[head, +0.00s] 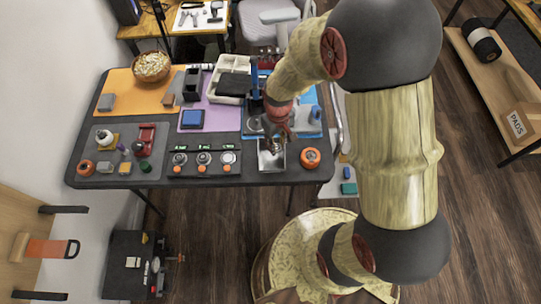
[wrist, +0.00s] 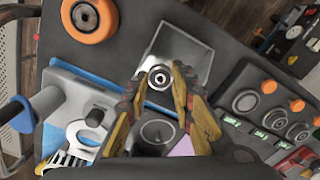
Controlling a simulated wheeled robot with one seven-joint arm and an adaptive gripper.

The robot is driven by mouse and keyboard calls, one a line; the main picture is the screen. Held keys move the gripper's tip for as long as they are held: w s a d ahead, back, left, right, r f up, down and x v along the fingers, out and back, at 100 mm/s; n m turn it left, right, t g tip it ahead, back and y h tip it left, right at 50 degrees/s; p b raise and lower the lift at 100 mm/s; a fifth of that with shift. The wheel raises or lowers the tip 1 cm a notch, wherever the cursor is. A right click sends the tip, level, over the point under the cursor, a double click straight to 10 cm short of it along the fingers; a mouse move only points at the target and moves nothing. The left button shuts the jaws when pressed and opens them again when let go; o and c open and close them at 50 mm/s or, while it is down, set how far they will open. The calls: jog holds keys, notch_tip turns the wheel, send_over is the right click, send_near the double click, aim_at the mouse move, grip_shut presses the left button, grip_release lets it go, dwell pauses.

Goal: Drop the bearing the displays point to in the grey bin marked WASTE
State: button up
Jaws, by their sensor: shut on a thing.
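My gripper (head: 274,141) is shut on a small silver ring-shaped bearing (wrist: 160,77), seen between the fingertips (wrist: 157,88) in the wrist view. Gripper and bearing are over the square grey bin (head: 271,160) at the table's front right. The bin also shows in the wrist view (wrist: 195,52), behind the bearing. Its marking is not legible. A dark panel (head: 204,171) left of the bin carries three round stations with orange knobs and small green-lit displays (wrist: 231,122). The display readings are too small to tell.
An orange ring-shaped object (head: 310,157) stands just right of the bin. Behind are a blue mat (head: 253,129) with fixtures, a white tray (head: 222,68) and a purple mat (head: 195,119). A grey mat (head: 103,132) with several small objects lies at the left.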

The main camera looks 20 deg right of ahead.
jog(key=o, duration=0.9)
jog(key=shift+r, duration=0.1)
notch_tip(320, 180, up, 12)
jog(key=shift+f, duration=0.1)
dwell(0.4)
dwell(0.3)
jog(key=s+r+t, duration=0.2)
jog(key=s+r, duration=0.2)
jog(key=r, duration=0.2)
jog(key=s+r+m+t, duration=0.1)
jog(key=s+r, duration=0.4)
jog(key=r, duration=0.1)
jog(key=s+r+m+t, duration=0.1)
jog(key=s+r+t, duration=0.1)
jog(key=s+r, duration=0.3)
jog(key=shift+r+t, duration=0.3)
jog(key=shift+r, duration=0.55)
